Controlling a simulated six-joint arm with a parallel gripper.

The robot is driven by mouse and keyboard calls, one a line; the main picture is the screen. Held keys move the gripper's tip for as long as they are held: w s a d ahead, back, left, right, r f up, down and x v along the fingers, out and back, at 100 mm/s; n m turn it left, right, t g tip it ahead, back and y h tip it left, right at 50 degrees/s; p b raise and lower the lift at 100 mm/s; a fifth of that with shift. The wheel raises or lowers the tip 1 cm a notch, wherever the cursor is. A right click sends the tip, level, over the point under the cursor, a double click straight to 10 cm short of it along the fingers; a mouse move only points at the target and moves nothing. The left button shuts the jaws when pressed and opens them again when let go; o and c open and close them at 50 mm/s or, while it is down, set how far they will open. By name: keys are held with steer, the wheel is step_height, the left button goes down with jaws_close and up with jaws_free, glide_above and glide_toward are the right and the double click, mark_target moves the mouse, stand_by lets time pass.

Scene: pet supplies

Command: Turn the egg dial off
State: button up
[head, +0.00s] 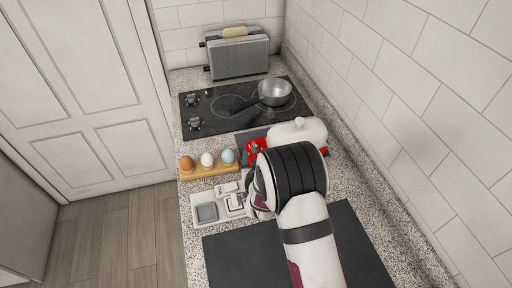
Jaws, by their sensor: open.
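The egg cooker (300,133) has a domed white lid with a small knob, and red shows at its base. It stands on the counter just in front of the stove. A red part (251,146) with a dark detail shows at its left front. I cannot clearly make out the dial or its setting. My gripper (257,158) is at the cooker's left front, mostly hidden by my thick black and white wrist. It is open; I cannot tell whether it touches the dial.
Three eggs, brown, white and blue, sit in a wooden holder (213,173) left of my gripper. A white tray-like item (220,208) is nearer. A pot (275,92) stands on the black stove (222,106), with a toaster (238,57) behind. A tiled wall is right.

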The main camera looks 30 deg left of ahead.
mark_target(255, 149)
steer(key=shift+x, duration=2.3)
jaws_close()
